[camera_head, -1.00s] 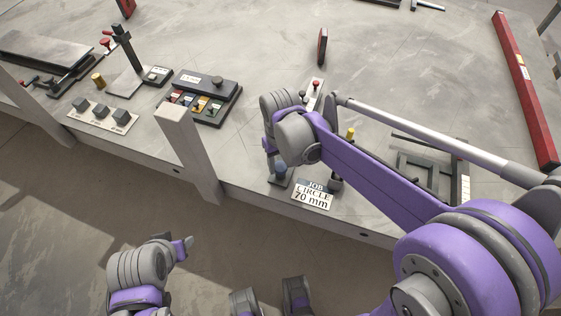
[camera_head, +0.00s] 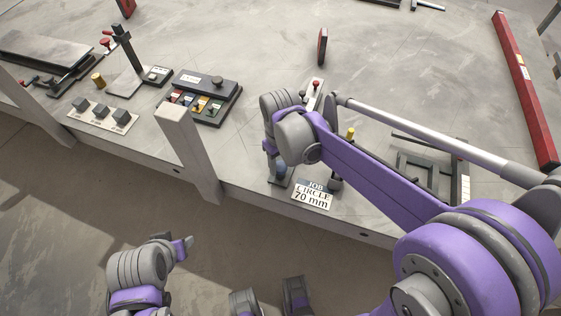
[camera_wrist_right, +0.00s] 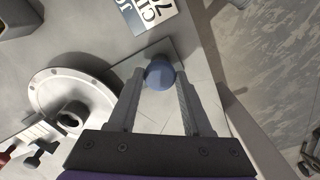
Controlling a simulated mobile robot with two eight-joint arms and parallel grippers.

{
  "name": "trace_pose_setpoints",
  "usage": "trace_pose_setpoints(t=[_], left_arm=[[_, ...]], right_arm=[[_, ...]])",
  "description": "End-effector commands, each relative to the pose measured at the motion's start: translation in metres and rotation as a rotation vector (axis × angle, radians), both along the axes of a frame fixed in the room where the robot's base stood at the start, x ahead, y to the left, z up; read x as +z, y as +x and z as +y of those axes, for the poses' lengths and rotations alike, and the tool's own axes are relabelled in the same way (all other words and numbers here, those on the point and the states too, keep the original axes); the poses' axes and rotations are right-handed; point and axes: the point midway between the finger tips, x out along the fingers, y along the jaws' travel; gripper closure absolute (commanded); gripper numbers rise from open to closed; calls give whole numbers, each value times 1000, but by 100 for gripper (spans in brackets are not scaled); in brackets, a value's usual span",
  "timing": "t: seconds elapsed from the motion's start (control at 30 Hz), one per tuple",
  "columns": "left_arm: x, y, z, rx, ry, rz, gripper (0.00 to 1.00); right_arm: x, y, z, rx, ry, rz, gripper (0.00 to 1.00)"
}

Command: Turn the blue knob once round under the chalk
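The blue knob (camera_head: 281,170) stands on a small grey plate near the table's front edge; it also shows in the right wrist view (camera_wrist_right: 160,75). My right gripper (camera_wrist_right: 161,78) is open, with one fingertip on each side of the knob and narrow gaps visible. In the head view, my right gripper (camera_head: 276,168) points down at the knob and partly covers it. A round white disc (camera_wrist_right: 48,88) lies left of the knob in the right wrist view. I cannot make out the chalk. My left gripper (camera_head: 184,246) is low at the left, away from the table; its fingers are unclear.
A card reading "JOB CIRCLE 70 mm" (camera_head: 312,195) lies beside the knob. A pale post (camera_head: 185,150) rises left of my right gripper. A red-knobbed lever (camera_head: 315,85) stands behind it. A dark switch box (camera_head: 205,85) sits farther left. The table's far middle is mostly clear.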

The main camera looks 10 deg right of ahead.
Motion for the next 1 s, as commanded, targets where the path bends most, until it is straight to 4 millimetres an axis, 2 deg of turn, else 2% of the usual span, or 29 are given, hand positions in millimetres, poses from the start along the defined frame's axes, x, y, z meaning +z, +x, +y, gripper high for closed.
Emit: trace_pose_setpoints(t=[0.03,0.13,0.17,0.43,0.53,0.67,0.9,1.0], left_arm=[[0,0,0,0,0,0,50],[0,0,0,0,0,0,50],[0,0,0,0,0,0,50],[0,0,0,0,0,0,50],[1,0,0,0,0,0,50],[4,1,0,0,0,-1,50],[10,1,0,0,0,-3,50],[12,2,0,0,0,-4,50]], right_arm=[[0,0,0,0,0,0,42],[0,0,0,-1,0,0,24],[0,0,0,-1,0,0,21],[1,0,0,-1,0,0,21],[7,0,0,-1,0,0,21],[27,0,0,-1,0,0,21],[76,0,0,0,0,0,21],[91,0,0,0,0,0,21]])
